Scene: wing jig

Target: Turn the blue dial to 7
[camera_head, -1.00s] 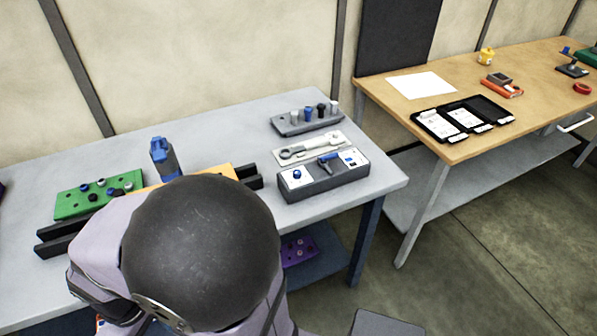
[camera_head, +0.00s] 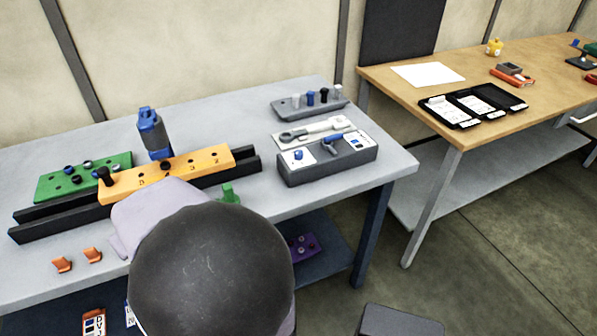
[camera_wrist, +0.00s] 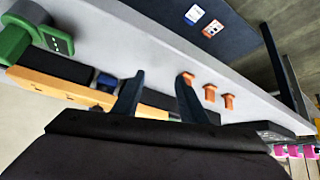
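A grey control box (camera_head: 328,172) sits at the right end of the grey table. On its top left is a small blue knob (camera_head: 298,155) on a white plate, and right of it a blue-and-grey lever (camera_head: 333,144). The dial's numbers are too small to read, and I cannot tell where it points. My gripper (camera_wrist: 159,78) is open and empty in the wrist view, its two dark fingers apart. In the head view it is hidden behind my arm, left of and nearer than the box. The box is not clear in the wrist view.
An orange bar (camera_head: 200,166) lies on black rails (camera_head: 50,219), with a blue-and-grey tool (camera_head: 152,133) behind it. A green block (camera_head: 85,186), orange clips (camera_head: 92,255), a green piece (camera_head: 229,194), a wrench tray (camera_head: 315,134) and a peg rack (camera_head: 310,104) share the table.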

